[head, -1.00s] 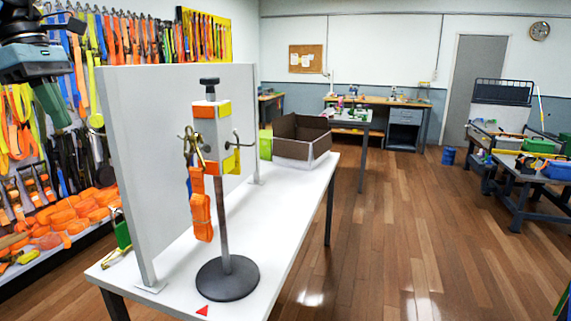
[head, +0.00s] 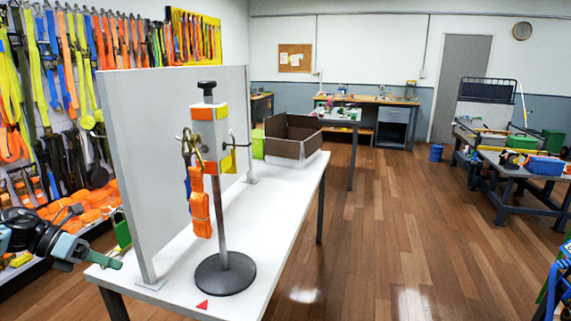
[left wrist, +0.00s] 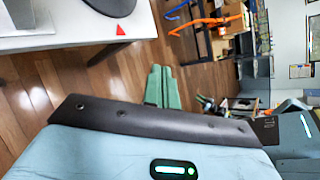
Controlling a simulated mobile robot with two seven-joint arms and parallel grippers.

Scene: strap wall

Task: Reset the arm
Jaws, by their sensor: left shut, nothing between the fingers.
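My left gripper (head: 112,262) is low at the left in the head view, beside the near left corner of the white table (head: 270,215). Its green fingers are together with nothing between them. They also show closed in the left wrist view (left wrist: 163,86), over the wood floor and apart from the table. My right gripper is in neither view. On the table stands a post with a round dark base (head: 225,274) and a white head with metal hooks. A bundled orange strap (head: 200,214) hangs from its left hook.
A grey upright panel (head: 172,150) stands along the table's left side. A brown open box (head: 292,138) is at the far end. A red triangle (head: 202,305) marks the near edge. Straps hang on the left wall.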

